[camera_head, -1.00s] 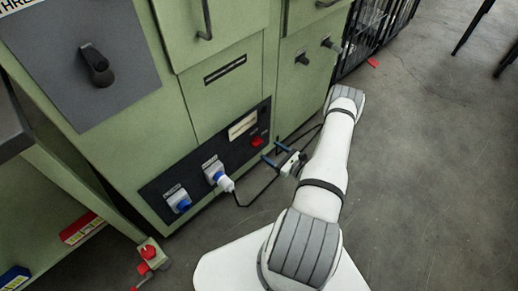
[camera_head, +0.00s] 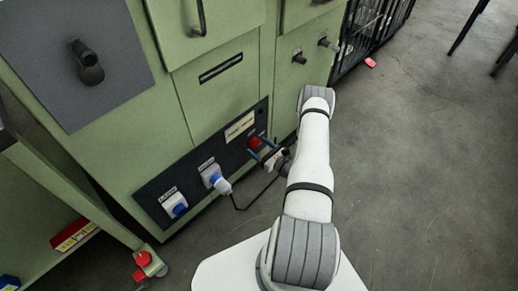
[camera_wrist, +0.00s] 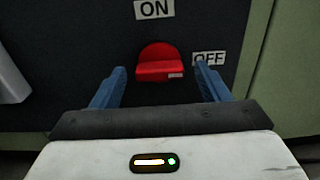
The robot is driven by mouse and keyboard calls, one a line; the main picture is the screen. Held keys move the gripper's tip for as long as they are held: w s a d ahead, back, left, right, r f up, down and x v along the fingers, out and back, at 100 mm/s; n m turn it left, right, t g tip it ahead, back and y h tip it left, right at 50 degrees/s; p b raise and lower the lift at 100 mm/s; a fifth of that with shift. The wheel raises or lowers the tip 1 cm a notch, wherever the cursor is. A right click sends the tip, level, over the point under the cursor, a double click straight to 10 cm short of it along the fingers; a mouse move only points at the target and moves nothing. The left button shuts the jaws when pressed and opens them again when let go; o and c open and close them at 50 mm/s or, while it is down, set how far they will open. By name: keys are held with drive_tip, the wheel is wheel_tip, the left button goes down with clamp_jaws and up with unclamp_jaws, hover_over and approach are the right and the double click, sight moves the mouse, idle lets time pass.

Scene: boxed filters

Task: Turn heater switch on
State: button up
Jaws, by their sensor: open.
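The red heater switch (camera_wrist: 160,62) is on the dark panel (camera_wrist: 80,45), between an ON label (camera_wrist: 154,9) above it and an OFF label (camera_wrist: 209,58) to its right. My gripper (camera_wrist: 159,78) is open, with one blue finger on each side of the switch in the wrist view. I cannot tell whether either finger touches it. In the head view the red switch (camera_head: 254,142) shows at the panel's right part, and my gripper (camera_head: 263,151) is right at it.
Blue sockets, one with a plug (camera_head: 216,179) and cable, are left on the same panel. Green cabinet doors (camera_head: 225,75) rise above the panel.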

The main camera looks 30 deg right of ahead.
drive_tip(key=shift+c, duration=0.2)
drive_tip(key=c, duration=1)
drive_tip(key=shift+o, duration=0.2)
drive_tip(key=n, duration=0.4)
drive_tip(key=shift+n, duration=0.3)
drive_tip(key=n, duration=0.4)
drive_tip(key=shift+n+b, duration=0.3)
drive_tip(key=shift+b, duration=0.1)
drive_tip(key=n, duration=0.4)
drive_tip(key=shift+n, duration=2.3)
